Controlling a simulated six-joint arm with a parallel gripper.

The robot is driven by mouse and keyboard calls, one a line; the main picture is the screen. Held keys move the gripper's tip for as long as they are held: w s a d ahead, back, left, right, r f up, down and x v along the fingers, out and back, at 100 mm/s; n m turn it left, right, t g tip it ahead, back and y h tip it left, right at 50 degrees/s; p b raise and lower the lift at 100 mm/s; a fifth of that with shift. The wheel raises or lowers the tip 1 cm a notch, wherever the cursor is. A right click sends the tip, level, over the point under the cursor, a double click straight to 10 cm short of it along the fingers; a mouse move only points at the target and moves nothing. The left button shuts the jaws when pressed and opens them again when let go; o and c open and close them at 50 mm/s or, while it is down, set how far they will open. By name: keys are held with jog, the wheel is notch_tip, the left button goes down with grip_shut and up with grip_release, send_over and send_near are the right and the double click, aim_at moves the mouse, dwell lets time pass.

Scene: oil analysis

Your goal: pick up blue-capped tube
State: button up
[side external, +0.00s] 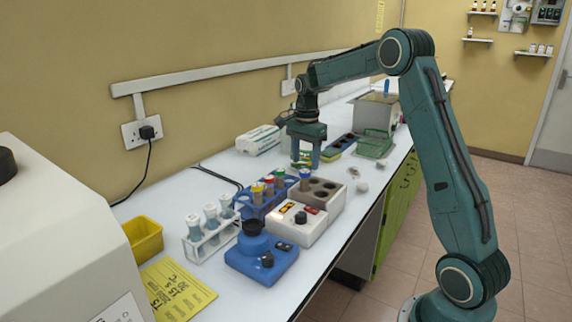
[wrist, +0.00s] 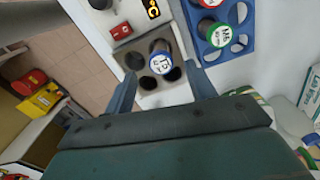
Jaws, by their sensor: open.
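The blue-capped tube (side external: 305,175) stands upright in a hole of the grey heating block (side external: 328,190). In the wrist view the blue-capped tube (wrist: 161,64) shows its white, marked cap top from above. My gripper (side external: 303,160) is open and points down just above the tube. In the wrist view the fingers of my gripper (wrist: 160,82) lie left and right, with the tube just beyond the gap between them. The tube's lower part is hidden in the block.
A blue rack (side external: 258,203) with several coloured-cap tubes, one green-capped (wrist: 217,35), stands close beside the block. A blue mixer (side external: 262,262) and a white rack of tubes (side external: 209,238) are nearer the camera. A green basket (side external: 375,143) stands behind. Bench edge lies to the right.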

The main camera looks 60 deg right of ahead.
aim_at(305, 171)
jog(key=shift+f, duration=0.15)
jog(key=shift+d+f, duration=0.1)
jog(key=shift+f, duration=2.45)
jog(key=c, duration=1.2)
jog(key=shift+o, duration=0.2)
jog(key=shift+r, duration=0.2)
notch_tip(305, 171, up, 20)
jog(key=shift+f, duration=0.15)
